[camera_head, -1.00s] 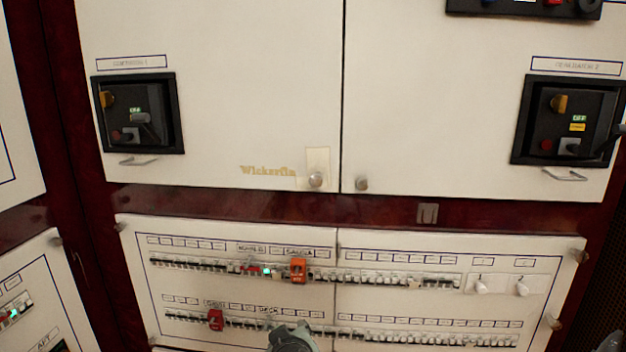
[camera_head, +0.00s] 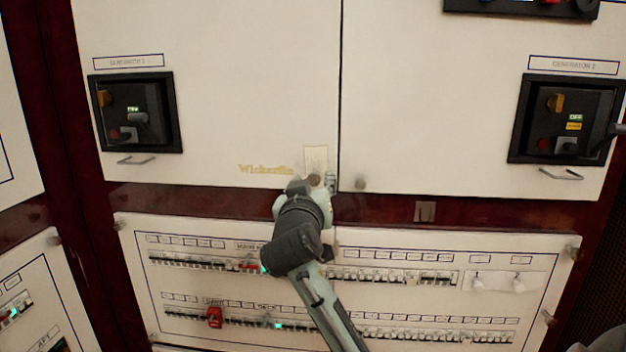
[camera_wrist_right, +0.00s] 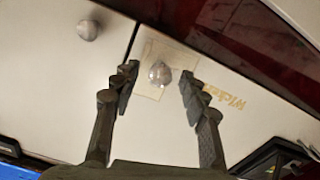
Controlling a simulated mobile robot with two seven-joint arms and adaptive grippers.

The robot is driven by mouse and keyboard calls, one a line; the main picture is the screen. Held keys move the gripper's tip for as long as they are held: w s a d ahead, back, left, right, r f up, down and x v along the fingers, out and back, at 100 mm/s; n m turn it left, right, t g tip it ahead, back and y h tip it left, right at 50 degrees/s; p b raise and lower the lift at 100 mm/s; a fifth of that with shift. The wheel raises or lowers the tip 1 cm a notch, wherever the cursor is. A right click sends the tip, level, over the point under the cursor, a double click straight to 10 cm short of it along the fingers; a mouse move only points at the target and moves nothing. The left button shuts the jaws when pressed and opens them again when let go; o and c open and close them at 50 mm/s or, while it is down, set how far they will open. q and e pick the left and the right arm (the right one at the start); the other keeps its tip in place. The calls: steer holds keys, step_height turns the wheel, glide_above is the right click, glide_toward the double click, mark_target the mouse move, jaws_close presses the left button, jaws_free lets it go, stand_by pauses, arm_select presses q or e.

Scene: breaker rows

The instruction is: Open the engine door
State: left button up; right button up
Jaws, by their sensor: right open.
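The white upper left door (camera_head: 210,90) is closed and flush with the upper right door (camera_head: 430,110). A round metal knob (camera_head: 314,180) sits at the left door's lower right corner on a pale plate, and it also shows in the wrist view (camera_wrist_right: 160,73). My right gripper (camera_head: 324,184) is at this knob, its arm rising from below. In the wrist view, its two fingers (camera_wrist_right: 157,88) are open, with the knob showing in the gap between the tips. Contact with the knob cannot be told. My left gripper is out of view.
The right door's knob (camera_head: 360,183) is close beside. A lower breaker panel (camera_head: 450,300) holds rows of switches, partly hidden by my arm. Black generator control boxes (camera_head: 135,112) with small handles stick out on both doors.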

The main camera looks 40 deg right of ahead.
steer(key=shift+w+d, duration=0.25)
jaws_close()
stand_by(0.4)
